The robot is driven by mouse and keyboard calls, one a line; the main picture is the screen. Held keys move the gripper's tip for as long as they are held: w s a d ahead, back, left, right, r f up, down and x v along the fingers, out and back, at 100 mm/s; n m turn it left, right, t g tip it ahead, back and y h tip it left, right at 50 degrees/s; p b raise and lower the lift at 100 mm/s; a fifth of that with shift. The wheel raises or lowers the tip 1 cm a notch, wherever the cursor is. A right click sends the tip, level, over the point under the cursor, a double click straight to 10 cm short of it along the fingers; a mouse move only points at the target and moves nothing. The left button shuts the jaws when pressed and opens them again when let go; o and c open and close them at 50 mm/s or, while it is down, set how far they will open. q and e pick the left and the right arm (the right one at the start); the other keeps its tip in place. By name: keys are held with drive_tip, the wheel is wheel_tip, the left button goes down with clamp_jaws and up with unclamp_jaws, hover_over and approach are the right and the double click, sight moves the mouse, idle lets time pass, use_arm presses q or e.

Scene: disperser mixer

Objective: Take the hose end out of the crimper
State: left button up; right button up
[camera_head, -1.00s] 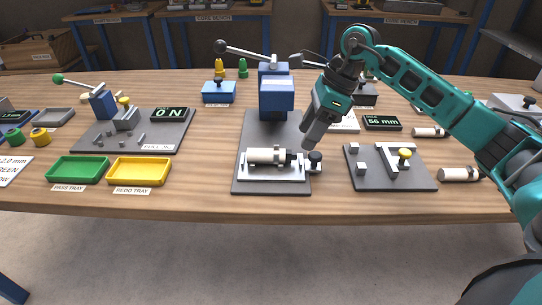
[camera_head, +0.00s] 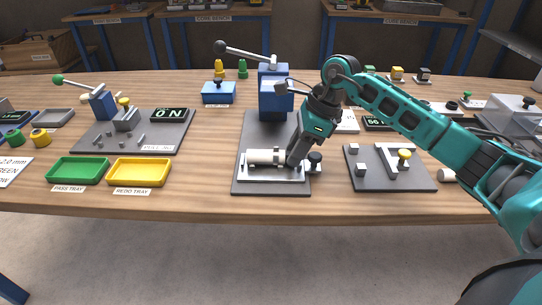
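The crimper (camera_head: 273,95) is a blue press with a black-knobbed lever, standing on a dark grey base plate. The hose end (camera_head: 262,157) is a cream cylinder with a dark band near its right end, lying in the white cradle at the front of that plate. My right gripper (camera_head: 293,160) reaches down from the right at the hose end's right end. Its fingers are seen from the side, so I cannot tell whether they are open or touching it. My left gripper is not in view.
A black knob (camera_head: 315,157) stands just right of the cradle. A grey fixture plate (camera_head: 413,180) with a yellow knob lies to the right. The green pass tray (camera_head: 78,169) and yellow redo tray (camera_head: 139,171) lie to the left. Bare table shows between the redo tray and the crimper.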

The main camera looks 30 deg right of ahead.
clamp_jaws()
